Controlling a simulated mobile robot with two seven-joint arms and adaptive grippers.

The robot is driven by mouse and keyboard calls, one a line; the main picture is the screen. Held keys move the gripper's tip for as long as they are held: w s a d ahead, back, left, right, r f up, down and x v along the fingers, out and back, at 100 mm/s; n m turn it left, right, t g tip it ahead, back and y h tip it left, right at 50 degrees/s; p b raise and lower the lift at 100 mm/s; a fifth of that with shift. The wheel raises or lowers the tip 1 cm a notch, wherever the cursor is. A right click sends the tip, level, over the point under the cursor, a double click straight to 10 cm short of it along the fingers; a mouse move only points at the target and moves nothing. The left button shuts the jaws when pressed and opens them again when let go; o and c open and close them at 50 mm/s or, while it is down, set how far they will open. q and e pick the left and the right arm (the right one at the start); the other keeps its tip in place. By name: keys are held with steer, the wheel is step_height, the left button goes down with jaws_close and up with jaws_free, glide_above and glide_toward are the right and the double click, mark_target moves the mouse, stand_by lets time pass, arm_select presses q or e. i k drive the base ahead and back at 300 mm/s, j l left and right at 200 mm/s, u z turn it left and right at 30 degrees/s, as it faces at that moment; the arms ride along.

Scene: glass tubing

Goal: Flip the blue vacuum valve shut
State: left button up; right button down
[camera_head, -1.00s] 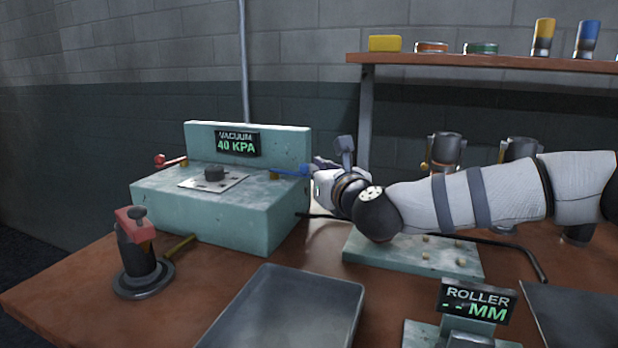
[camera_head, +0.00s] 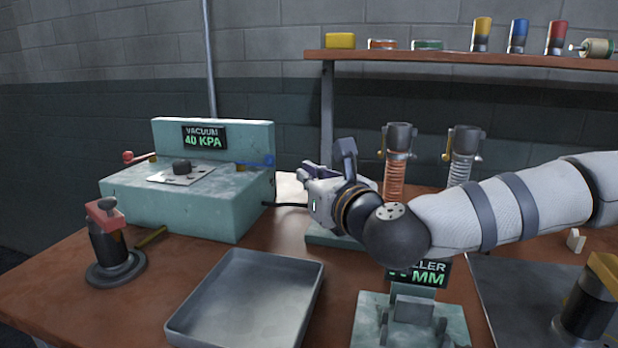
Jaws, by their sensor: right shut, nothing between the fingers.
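The blue valve handle (camera_head: 257,162) sticks out at the right end of the pale green vacuum station (camera_head: 205,212). It lies roughly level, its tip at the station's right edge. The station's display (camera_head: 204,137) reads VACUUM 40 KPA. A red valve handle (camera_head: 138,157) sits at the station's left end. My right gripper (camera_head: 303,173) is shut and empty. It is to the right of the blue handle, with a gap between them, and points left towards the station. My left gripper is not in view.
A grey tray (camera_head: 247,302) lies in front of the station. A clamp stand with a red top (camera_head: 108,240) stands at the left. A roller unit (camera_head: 410,318) is at front centre. A shelf (camera_head: 470,60) with jars and rolls runs along the back right.

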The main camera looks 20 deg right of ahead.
mark_target(269, 158)
steer(key=k, duration=1)
